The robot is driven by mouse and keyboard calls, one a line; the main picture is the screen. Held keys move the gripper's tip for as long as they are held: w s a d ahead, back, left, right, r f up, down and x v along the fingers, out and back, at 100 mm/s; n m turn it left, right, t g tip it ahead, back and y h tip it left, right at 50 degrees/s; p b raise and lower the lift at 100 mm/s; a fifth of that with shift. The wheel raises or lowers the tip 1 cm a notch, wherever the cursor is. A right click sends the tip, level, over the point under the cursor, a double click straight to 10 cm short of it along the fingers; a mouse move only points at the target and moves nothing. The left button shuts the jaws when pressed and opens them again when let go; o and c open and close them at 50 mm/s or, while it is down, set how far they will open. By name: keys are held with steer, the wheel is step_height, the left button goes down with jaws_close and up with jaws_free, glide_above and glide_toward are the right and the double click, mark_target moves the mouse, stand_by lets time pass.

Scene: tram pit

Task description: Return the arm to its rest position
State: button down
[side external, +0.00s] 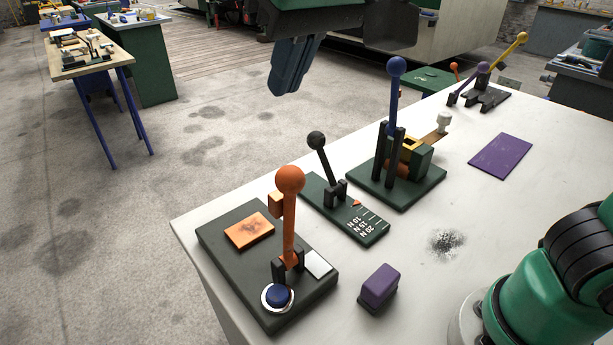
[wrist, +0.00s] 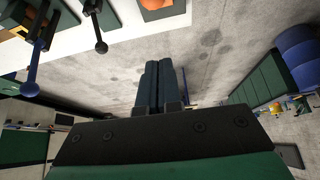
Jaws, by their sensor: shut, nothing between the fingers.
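My gripper (side external: 291,72) hangs at the top of the side external view, above and beyond the far edge of the white table, over the floor. Its dark blue fingers are together with nothing between them. In the wrist view my gripper (wrist: 160,70) shows two dark fingers side by side, pointing out over the concrete floor. No object touches it in either view. My green arm base part (side external: 560,270) stands at the right of the table.
The white table (side external: 440,290) carries an orange-knobbed lever (side external: 289,220), a black-knobbed lever (side external: 325,160), a blue-knobbed lever (side external: 394,110), a purple block (side external: 378,288) and a purple plate (side external: 502,156). A blue-legged workbench (side external: 90,62) stands far left. The floor between is clear.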

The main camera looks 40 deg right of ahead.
steer(key=d+f+t, duration=0.1)
steer(key=d+f, duration=1.3)
steer(key=f, duration=0.2)
steer(key=shift+w+d+f, duration=0.2)
steer(key=shift+w+f, duration=0.05)
steer(key=shift+w, duration=0.15)
